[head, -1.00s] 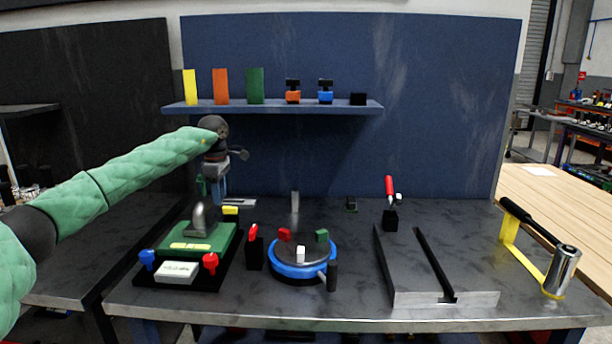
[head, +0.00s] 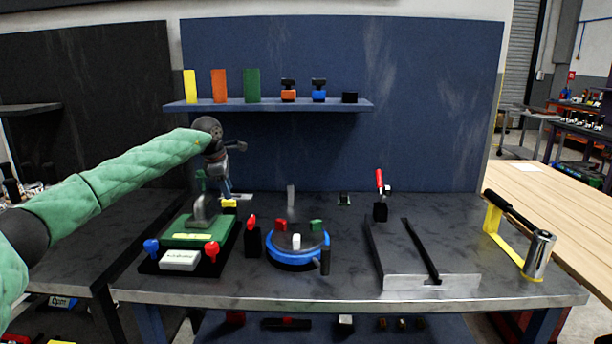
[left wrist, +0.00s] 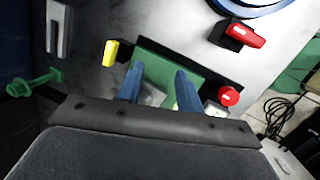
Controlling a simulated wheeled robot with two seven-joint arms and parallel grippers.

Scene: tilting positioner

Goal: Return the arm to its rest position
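My left arm comes in from the left in the head view. Its gripper (head: 227,188) hangs over the back of the bench, behind a green block with a grey curved handle (head: 201,214). In the left wrist view the two blue fingers of this gripper (left wrist: 160,88) stand apart with nothing held between them. The green block (left wrist: 170,65) shows beyond them, partly covered by the fingers. My right gripper is in neither view.
A blue shelf (head: 270,106) with coloured blocks is behind.

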